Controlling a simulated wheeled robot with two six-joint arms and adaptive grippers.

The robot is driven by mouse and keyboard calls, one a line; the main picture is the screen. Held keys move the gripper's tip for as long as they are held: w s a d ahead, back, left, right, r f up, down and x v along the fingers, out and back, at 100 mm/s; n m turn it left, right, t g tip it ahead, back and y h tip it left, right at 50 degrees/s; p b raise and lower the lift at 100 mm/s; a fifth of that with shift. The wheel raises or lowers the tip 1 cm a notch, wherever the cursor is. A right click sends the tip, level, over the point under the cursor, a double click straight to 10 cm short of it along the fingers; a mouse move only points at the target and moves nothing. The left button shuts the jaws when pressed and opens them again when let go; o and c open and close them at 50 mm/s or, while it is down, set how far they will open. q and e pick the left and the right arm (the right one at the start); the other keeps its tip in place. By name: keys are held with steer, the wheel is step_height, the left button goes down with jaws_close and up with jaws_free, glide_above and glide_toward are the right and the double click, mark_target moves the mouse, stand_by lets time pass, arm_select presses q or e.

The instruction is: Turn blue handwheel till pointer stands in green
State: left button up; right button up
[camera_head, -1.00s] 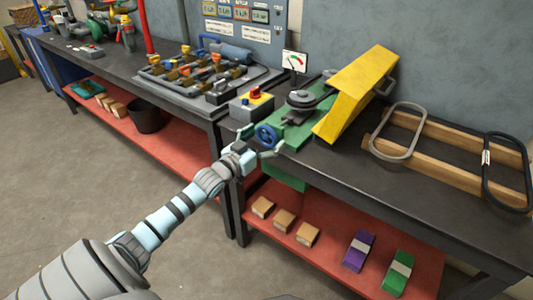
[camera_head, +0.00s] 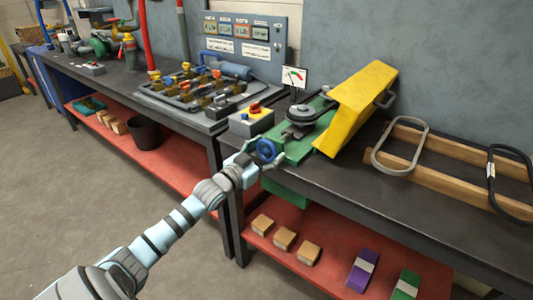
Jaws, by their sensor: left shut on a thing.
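The blue handwheel (camera_head: 266,149) is on the front end of the green machine base (camera_head: 292,150), near the bench's front edge. My left gripper (camera_head: 264,156) is at the handwheel, its fingers on both sides of the rim, shut on it. Part of the wheel is hidden by the gripper. The gauge (camera_head: 294,77) stands behind the machine, a white dial with a coloured arc. Its pointer is too small to read against the green part. My right gripper is not in view.
A yellow guard (camera_head: 357,108) stands tilted over the machine. A grey box with a red button on yellow (camera_head: 252,119) is left of it. Belt loops on wooden bars (camera_head: 450,180) lie right. Wooden blocks and belts fill the red shelf (camera_head: 335,262) below.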

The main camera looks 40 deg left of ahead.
mark_target(266, 139)
arm_select(q)
steer(key=o, duration=1.1)
steer(key=shift+o, duration=0.3)
step_height(266, 139, up, 10)
steer(key=shift+f, duration=0.1)
